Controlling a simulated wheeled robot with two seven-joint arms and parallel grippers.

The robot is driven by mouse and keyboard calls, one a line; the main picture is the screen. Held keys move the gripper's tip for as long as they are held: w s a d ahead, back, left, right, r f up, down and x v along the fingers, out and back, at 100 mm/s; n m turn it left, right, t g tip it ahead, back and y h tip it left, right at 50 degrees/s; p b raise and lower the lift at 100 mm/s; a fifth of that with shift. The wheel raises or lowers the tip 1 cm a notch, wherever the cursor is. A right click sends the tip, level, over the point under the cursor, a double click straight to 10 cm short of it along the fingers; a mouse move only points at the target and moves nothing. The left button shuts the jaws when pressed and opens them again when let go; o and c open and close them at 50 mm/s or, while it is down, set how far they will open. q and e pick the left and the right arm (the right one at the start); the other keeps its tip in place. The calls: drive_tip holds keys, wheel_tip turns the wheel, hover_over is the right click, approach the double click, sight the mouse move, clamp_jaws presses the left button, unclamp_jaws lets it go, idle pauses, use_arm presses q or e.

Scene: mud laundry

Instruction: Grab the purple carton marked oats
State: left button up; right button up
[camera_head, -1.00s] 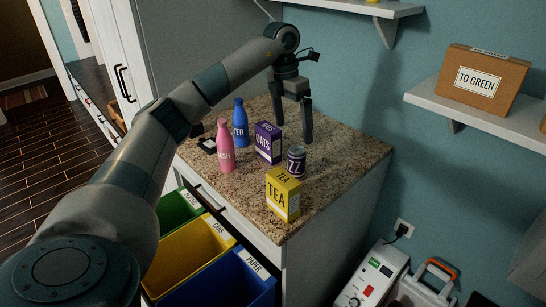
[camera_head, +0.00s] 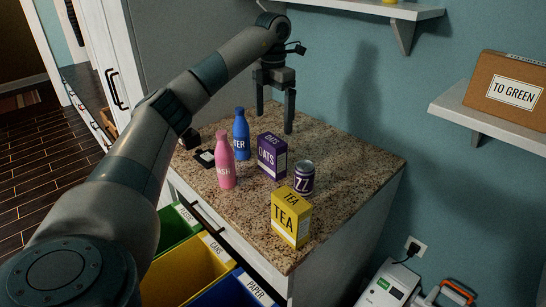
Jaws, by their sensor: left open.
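The purple carton (camera_head: 271,156) marked OATS stands upright on the speckled countertop (camera_head: 345,165), between the blue bottle and the dark can. My left gripper (camera_head: 274,124) points down just behind the carton, with its two fingers apart and nothing between them. The fingers look higher than or beyond the carton; I cannot tell the exact gap. My right gripper does not show.
A blue bottle (camera_head: 241,136) and a pink bottle (camera_head: 225,163) stand left of the carton. A dark can (camera_head: 304,178) and yellow TEA carton (camera_head: 291,217) stand to its right and front. Open bins (camera_head: 190,270) sit below the front edge. A shelf (camera_head: 492,121) juts out right.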

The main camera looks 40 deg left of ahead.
sight(273, 140)
use_arm(q)
drive_tip(key=f, duration=0.3)
drive_tip(key=shift+w+a, duration=0.1)
drive_tip(key=shift+a, duration=0.2)
drive_tip(key=shift+d+f+p, duration=0.3)
drive_tip(key=shift+f+p, duration=0.3)
drive_tip(key=shift+f, duration=0.35)
drive_tip(key=f, duration=0.2)
drive_tip(key=f+p, duration=0.1)
drive_tip(key=f, duration=0.3)
drive_tip(key=shift+w+a+p, duration=0.1)
drive_tip(key=shift+a+p, duration=0.15)
drive_tip(key=shift+p, duration=0.15)
drive_tip(key=shift+d+f, duration=0.1)
drive_tip(key=shift+f, duration=0.65)
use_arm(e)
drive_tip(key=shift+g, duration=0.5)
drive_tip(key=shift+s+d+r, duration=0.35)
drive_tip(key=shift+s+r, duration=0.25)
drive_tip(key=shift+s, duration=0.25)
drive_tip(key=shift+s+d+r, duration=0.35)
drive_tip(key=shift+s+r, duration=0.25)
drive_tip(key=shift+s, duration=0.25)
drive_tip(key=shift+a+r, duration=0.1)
